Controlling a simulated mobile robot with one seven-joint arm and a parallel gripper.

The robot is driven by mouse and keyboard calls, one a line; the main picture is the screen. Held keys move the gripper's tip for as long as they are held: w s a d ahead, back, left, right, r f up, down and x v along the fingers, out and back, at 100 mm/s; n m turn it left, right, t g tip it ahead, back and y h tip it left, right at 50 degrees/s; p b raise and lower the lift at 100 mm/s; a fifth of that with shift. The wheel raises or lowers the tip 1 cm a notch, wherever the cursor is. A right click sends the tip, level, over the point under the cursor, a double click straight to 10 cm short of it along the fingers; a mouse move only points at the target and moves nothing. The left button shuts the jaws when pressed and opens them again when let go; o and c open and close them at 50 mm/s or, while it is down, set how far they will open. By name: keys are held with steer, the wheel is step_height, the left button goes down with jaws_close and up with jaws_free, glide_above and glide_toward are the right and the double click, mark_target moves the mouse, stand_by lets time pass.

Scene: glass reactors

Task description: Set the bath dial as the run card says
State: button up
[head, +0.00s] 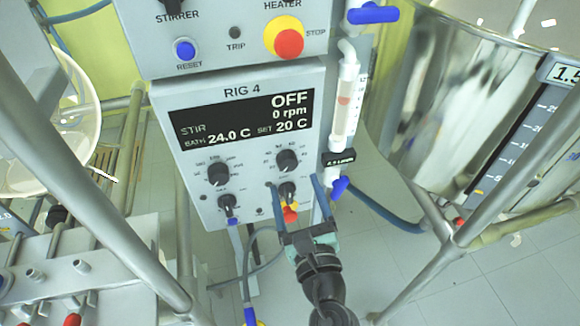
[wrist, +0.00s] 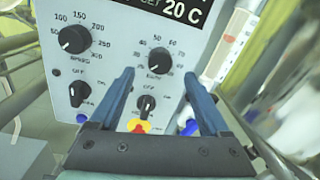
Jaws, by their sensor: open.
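The RIG 4 panel (head: 245,125) faces me, with a display (head: 240,118) reading OFF, 0 rpm, BATH 24.0 C and SET 20 C. The right-hand round black dial (head: 287,160) has a temperature-like scale; it also shows in the wrist view (wrist: 159,60). I take it as the bath dial. My gripper (head: 296,190) is open and empty, its blue fingers pointing at the panel just below that dial. In the wrist view the fingertips (wrist: 159,75) are to the left and right of the dial's lower part; contact cannot be told. I cannot make out a run card.
A small black switch (wrist: 147,105) is below the dial, between the fingers, above a red and yellow part (wrist: 138,126). The speed dial (head: 218,173) is to the left. A glass tube (head: 346,105) and a metal vessel (head: 455,100) stand right. Grey frame posts (head: 470,195) flank the panel.

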mark_target(289, 165)
steer(key=shift+x, duration=2.75)
steer(key=shift+c, duration=0.2)
jaws_close()
